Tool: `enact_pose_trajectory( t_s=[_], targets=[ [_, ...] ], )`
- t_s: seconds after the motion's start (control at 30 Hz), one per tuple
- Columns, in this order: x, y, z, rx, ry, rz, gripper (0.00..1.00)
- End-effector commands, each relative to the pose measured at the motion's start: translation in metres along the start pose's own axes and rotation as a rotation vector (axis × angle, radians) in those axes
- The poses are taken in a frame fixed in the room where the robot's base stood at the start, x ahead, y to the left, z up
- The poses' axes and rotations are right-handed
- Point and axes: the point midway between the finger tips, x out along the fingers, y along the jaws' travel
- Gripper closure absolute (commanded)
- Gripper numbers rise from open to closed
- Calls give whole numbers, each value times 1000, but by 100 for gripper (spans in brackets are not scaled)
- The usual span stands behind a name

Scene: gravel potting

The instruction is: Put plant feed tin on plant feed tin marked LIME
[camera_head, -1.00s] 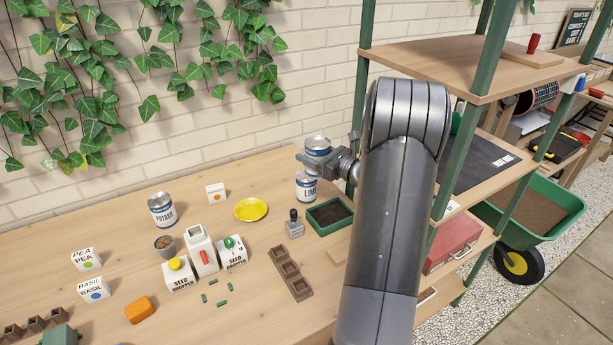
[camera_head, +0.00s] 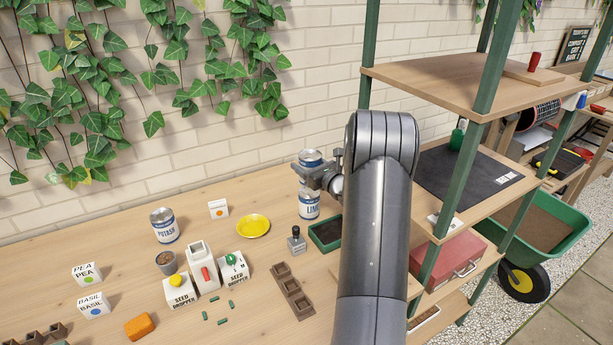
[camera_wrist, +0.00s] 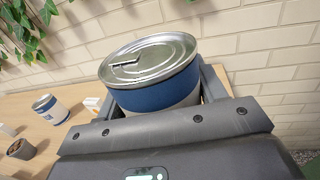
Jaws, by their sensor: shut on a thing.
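The held plant feed tin (camera_head: 311,157), silver-lidded with a blue band, is upright between the jaws of my gripper (camera_head: 309,174). It also shows large in the wrist view (camera_wrist: 168,92), with a finger on either side. The tin marked LIME (camera_head: 309,206) stands on the bench directly below it in the head view. My gripper hides the held tin's lower part and the LIME tin's top edge, so I cannot tell whether the two tins touch.
A POTASH tin (camera_head: 164,226) stands to the left on the bench. A yellow saucer (camera_head: 253,226), a small grey bottle (camera_head: 296,241) and a dark soil tray (camera_head: 326,234) are near the LIME tin. A green-posted shelf (camera_head: 450,75) rises right of my arm.

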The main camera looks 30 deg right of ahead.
Motion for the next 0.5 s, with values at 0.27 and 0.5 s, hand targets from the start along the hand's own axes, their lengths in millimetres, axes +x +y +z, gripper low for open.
enact_pose_trajectory(
  t_s=[0.27,0.5],
  targets=[
    [4,2,-23,1,0,-1,69],
    [4,2,-42,-2,-3,0,69]
  ],
)
